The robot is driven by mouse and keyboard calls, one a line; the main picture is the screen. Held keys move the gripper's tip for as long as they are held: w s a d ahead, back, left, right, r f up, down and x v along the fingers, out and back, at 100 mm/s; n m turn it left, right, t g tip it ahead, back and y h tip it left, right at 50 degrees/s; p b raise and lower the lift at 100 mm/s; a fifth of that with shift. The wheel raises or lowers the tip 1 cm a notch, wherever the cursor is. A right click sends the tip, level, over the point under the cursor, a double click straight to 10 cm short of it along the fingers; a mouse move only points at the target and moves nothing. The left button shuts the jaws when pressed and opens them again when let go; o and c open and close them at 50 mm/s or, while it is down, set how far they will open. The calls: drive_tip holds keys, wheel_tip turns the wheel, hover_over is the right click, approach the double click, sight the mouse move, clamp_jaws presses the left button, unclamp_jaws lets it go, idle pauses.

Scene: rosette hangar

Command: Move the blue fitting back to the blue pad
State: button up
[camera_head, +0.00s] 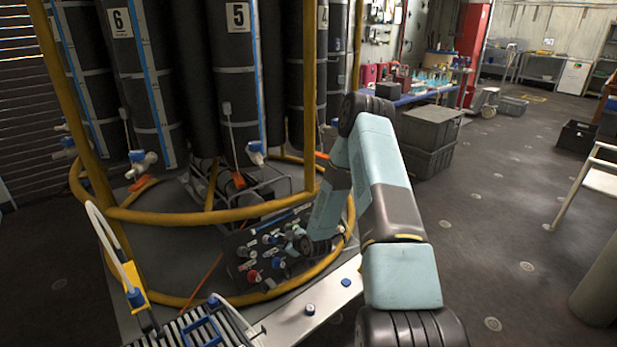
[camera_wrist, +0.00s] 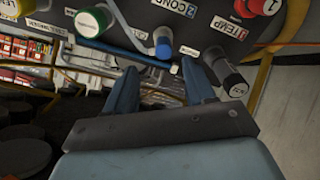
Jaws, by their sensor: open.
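In the wrist view a blue fitting (camera_wrist: 163,42) with a hose beside it sits on the dark panel (camera_wrist: 205,40), near the "2 COND" label. My gripper (camera_wrist: 160,85) is open, its two fingers pointing at the panel. The blue fitting lies beyond the fingertips, roughly in line with the gap, and nothing shows between the fingers. In the head view my gripper (camera_head: 300,243) is low over the panel (camera_head: 250,268), partly covered by my arm. A round blue pad (camera_head: 346,283) lies bare on the white bench strip.
A small dark-and-white fitting (camera_head: 310,309) stands on the bench strip (camera_head: 290,328), left of the pad. A black cylinder (camera_wrist: 234,84) is close to my right finger, with a green-capped fitting (camera_wrist: 90,21) and a red one (camera_wrist: 265,6) nearby. Yellow frame rails (camera_head: 215,216) surround the panel.

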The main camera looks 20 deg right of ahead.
sight(275, 240)
drive_tip(key=shift+a, duration=0.3)
drive_tip(key=shift+x, duration=4.5)
drive_tip(key=shift+a, duration=0.1)
clamp_jaws()
drive_tip(key=shift+s+r, duration=0.1)
drive_tip(key=shift+v, duration=2.85)
